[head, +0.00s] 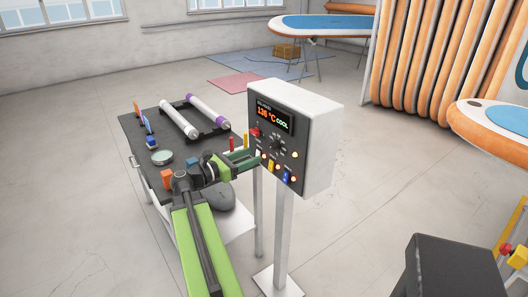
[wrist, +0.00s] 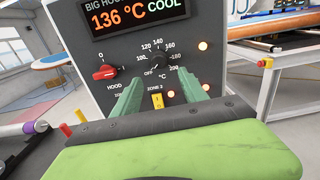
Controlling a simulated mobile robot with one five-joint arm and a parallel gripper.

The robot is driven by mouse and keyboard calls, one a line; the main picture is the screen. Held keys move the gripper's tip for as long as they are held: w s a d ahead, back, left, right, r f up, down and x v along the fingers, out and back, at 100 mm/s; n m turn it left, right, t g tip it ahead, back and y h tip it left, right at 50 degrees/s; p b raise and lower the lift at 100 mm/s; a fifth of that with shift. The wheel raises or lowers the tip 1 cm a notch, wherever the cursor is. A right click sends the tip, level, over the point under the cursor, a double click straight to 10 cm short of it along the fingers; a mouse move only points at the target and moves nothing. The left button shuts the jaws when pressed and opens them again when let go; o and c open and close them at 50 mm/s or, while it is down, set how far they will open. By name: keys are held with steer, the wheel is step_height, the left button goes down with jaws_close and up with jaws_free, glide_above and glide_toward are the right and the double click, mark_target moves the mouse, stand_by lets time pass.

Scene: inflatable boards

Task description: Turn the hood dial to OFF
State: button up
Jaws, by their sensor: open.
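A white control box (head: 318,135) on a post has a dark front panel with a display (wrist: 140,18) reading 136 °C COOL. The dial shows in the head view too (head: 277,144). A red knob (wrist: 105,72) marked HOOD, with 0 and 1, is left of it. My gripper (wrist: 158,90) is open and empty; its green fingers point at the panel, left and right of the dial and slightly below it. Contact cannot be told.
A yellow switch (wrist: 157,100) is between my fingers, below the dial; a blue switch (head: 287,176) is lower right. A black cart (head: 150,125) with rollers and small tools stands left of the box. A blue-topped board (head: 495,115) is at right. Open floor lies behind.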

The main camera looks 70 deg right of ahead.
steer(key=v, duration=0.8)
steer(key=shift+w+a, duration=0.2)
steer(key=shift+a, duration=0.15)
